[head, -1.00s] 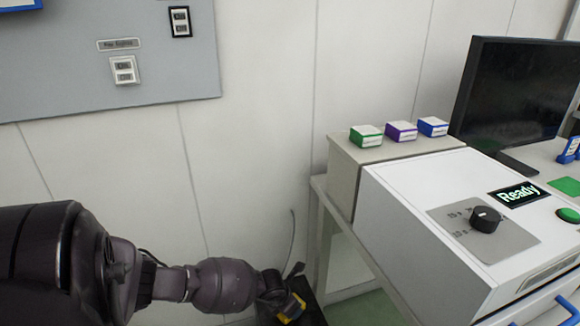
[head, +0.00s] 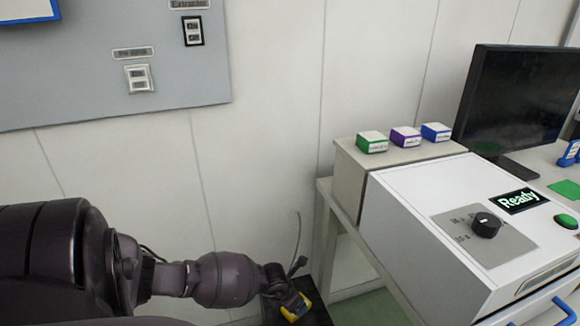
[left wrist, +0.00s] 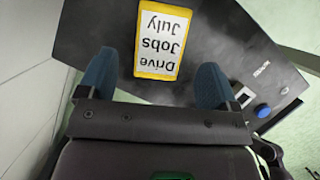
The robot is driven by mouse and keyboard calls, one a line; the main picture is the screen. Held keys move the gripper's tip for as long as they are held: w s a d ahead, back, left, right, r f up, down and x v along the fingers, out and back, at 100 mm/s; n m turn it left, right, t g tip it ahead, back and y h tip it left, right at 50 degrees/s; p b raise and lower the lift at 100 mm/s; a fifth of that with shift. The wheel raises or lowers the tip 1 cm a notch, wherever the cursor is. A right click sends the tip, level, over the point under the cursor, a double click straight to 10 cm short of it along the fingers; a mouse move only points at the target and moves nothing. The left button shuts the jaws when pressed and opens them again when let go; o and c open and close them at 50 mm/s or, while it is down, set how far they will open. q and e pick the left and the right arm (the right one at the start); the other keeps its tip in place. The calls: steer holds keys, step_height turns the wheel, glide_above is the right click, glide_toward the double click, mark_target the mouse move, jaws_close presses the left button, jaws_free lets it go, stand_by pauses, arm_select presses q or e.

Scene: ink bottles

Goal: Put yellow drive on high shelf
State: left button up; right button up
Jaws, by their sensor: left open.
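The yellow drive (left wrist: 163,42), with a white label reading "Drive Jobs July", lies on a dark surface (left wrist: 235,45) in the left wrist view. My left gripper (left wrist: 155,82) is open, its blue fingers spread on either side of the drive's near end. In the head view the yellow drive (head: 295,309) shows low in the middle, just past the end of my left arm, partly hidden. My right gripper is out of view.
A white machine (head: 410,195) with a dial and a "Ready" display stands in front of the shelf. A black monitor (head: 515,95) stands behind it. The dark surface has a blue button (left wrist: 263,110). A wall panel (head: 80,80) with switches is at the upper left.

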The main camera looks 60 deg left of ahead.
arm_select(q)
steer(key=w+p+v, duration=0.1)
steer(key=p+v, duration=0.1)
steer(key=v, duration=0.5)
steer(key=s+d+r+n+t+h, duration=0.3)
steer(key=s+d+n+h, duration=0.15)
steer(key=d, duration=0.55)
steer(key=s+d+r+n+t+h, duration=0.35)
steer(key=d+n, duration=0.25)
steer(key=d, duration=0.3)
steer(key=s+r+n+y, duration=0.1)
steer(key=s+n+y, duration=0.2)
steer(key=s+n, duration=0.4)
steer(key=s+d+r+n+g+y, duration=0.1)
steer(key=s+n+y, duration=0.3)
steer(key=n, duration=1.2)
steer(key=s+r, duration=0.1)
steer(key=s, duration=0.2)
steer(key=shift+d+r+p, duration=0.2)
steer(key=shift+r+p, duration=0.05)
steer(key=shift+p, duration=0.1)
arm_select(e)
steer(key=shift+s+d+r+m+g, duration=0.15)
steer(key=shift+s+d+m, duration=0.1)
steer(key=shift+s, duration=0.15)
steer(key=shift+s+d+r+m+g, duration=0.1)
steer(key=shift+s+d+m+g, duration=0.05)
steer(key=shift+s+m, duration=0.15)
